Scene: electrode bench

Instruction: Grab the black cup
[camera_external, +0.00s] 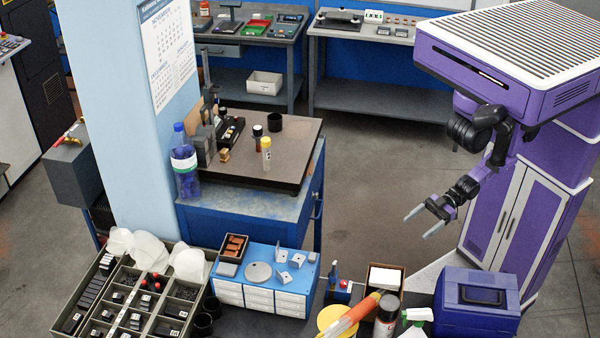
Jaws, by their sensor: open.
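A black cup (274,122) stands upright on the dark top of the blue bench (298,143), near its back edge. Two more dark cup-like things, one lower (203,323) and one higher (212,306), stand at the front beside the parts tray. My gripper (417,227) is open and empty. It is in the air to the right of the bench, well apart from the black cup, with its fingers pointing left and down.
Near the cup stand a dark bottle (257,135) and a yellow-white tube (266,154). A blue-capped bottle (184,165) is at the bench's left. Floor is clear between bench and gripper.

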